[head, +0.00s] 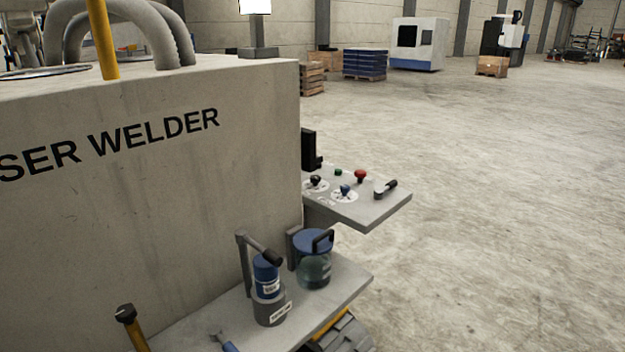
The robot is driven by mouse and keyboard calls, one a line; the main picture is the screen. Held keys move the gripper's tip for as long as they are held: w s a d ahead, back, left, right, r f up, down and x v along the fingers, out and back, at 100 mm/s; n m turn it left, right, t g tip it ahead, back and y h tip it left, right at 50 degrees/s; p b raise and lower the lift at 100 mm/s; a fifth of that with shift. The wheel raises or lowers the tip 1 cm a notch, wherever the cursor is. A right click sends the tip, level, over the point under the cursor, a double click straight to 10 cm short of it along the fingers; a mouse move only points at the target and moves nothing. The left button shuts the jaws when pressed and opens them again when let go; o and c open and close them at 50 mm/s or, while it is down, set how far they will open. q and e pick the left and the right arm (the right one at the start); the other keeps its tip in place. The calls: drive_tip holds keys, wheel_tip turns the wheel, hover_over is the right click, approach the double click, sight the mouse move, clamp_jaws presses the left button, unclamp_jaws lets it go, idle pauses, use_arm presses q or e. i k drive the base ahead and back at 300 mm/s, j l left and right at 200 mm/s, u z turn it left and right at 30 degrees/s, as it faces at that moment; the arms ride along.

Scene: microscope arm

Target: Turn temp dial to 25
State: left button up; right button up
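A grey control panel (373,213) juts out from the right side of the laser welder. The scale marks and labels are too small to read, so I cannot tell which is the temp dial or where either points. Neither of my grippers is in view.
The panel also has a red button (361,174), a green button (338,172) and a lever (386,188). The welder body (150,190) fills the left. A lower shelf (345,283) holds a blue-topped canister (267,290) and a lidded jar (314,268). Open floor (500,200) lies right.

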sight(345, 189)
drive_tip(key=i+l, duration=0.1)
drive_tip(key=l, duration=0.25)
drive_tip(key=i+l, duration=0.15)
drive_tip(key=l, duration=0.2)
drive_tip(key=i+l, duration=0.1)
drive_tip(key=l, duration=0.25)
drive_tip(key=i+l, duration=0.15)
drive_tip(key=l, duration=0.25)
drive_tip(key=z, duration=0.05)
